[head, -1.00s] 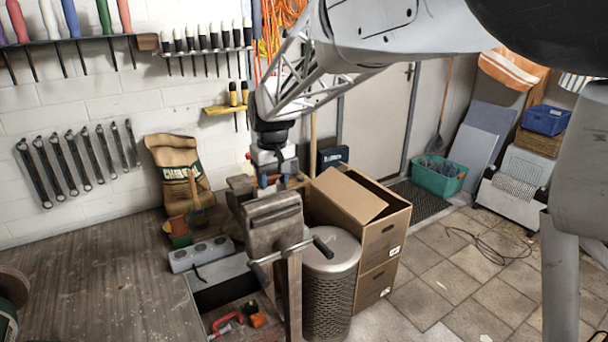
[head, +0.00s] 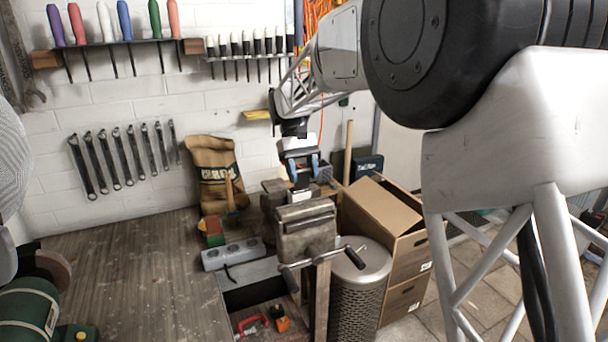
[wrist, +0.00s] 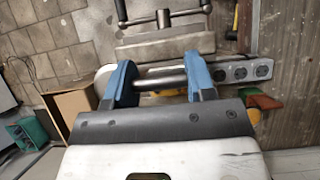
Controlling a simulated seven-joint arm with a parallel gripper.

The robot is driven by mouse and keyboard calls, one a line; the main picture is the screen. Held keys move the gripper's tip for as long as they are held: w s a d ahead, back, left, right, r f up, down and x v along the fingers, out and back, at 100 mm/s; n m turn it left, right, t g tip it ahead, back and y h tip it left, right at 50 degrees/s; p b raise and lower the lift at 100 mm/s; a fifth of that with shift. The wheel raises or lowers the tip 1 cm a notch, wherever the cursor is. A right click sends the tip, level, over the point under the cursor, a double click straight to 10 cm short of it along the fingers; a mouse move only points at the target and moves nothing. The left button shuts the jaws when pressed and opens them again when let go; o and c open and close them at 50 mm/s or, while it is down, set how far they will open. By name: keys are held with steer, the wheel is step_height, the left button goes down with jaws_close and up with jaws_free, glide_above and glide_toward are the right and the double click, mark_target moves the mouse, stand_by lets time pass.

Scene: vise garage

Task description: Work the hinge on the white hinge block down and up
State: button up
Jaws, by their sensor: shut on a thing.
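The vise (head: 306,221) stands at the bench's front corner, with its crank bar in front. A small white piece (head: 301,196), probably the white hinge block, shows just above the vise jaws and below my gripper (head: 302,177). My gripper points down over the vise. In the wrist view my gripper (wrist: 160,64) has its two blue fingers apart, with a grey metal bar (wrist: 160,79) spanning between them; it is shut on this bar. My fingers and the bar hide most of the hinge, so I cannot tell its angle.
A grey power strip (head: 233,254) lies left of the vise. Open cardboard boxes (head: 400,240) and a perforated metal bin (head: 358,285) stand to the right. A brown sack (head: 214,175) leans on the wall behind. The bench top (head: 120,270) at left is largely clear.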

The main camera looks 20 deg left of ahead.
stand_by(0.4)
steer(key=o, duration=1.3)
steer(key=shift+w+r, duration=0.1)
steer(key=v, duration=0.7)
steer(key=shift+a+r, duration=0.2)
steer(key=shift+w+d, duration=0.1)
